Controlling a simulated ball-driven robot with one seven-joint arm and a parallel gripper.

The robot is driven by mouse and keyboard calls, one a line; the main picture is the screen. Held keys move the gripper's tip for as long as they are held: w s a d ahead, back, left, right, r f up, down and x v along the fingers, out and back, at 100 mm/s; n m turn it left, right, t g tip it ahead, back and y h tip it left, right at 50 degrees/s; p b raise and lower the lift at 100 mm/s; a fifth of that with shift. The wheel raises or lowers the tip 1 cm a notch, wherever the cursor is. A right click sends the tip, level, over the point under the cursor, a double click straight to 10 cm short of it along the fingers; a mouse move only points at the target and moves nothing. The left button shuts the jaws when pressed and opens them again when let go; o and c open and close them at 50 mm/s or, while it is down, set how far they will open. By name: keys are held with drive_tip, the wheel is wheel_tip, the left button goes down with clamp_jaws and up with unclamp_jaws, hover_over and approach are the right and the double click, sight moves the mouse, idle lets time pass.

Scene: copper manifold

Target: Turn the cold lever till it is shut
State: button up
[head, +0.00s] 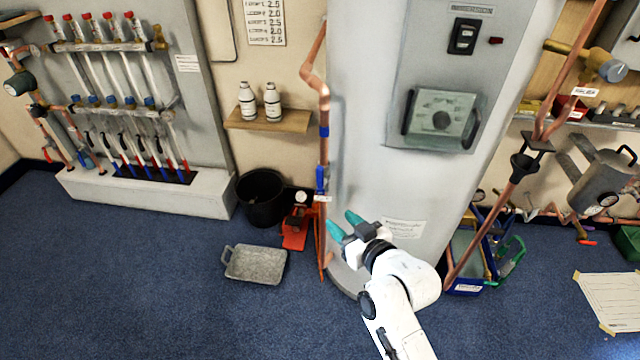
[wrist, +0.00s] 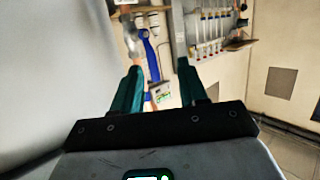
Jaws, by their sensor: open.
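The blue cold lever (head: 321,181) sits on the vertical copper pipe (head: 325,110) at the left edge of the white cylinder. In the head view it lies roughly along the pipe, but its exact angle is hard to tell. In the wrist view the blue lever (wrist: 149,52) shows ahead, between and beyond the fingers. A small white tag (head: 327,198) is just below it. My gripper (head: 343,223), with green fingertips, is open and empty, lower and to the right of the lever in the head view. No contact with the lever shows.
The big white cylinder (head: 370,90) stands close beside my gripper. A shelf (head: 268,122) with two white bottles, a black bucket (head: 262,192), a red tool (head: 297,232) and a grey tray (head: 256,264) are to the left. The blue floor in front is mostly clear.

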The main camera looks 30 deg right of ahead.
sight(322, 176)
drive_tip(key=w+r+t, duration=0.1)
drive_tip(key=w, duration=0.3)
drive_tip(key=w+r+t, duration=0.1)
drive_tip(key=w, duration=0.4)
drive_tip(key=w+d+r+t+h+b, duration=0.1)
drive_tip(key=w, duration=0.4)
drive_tip(key=shift+w, duration=0.25)
clamp_jaws()
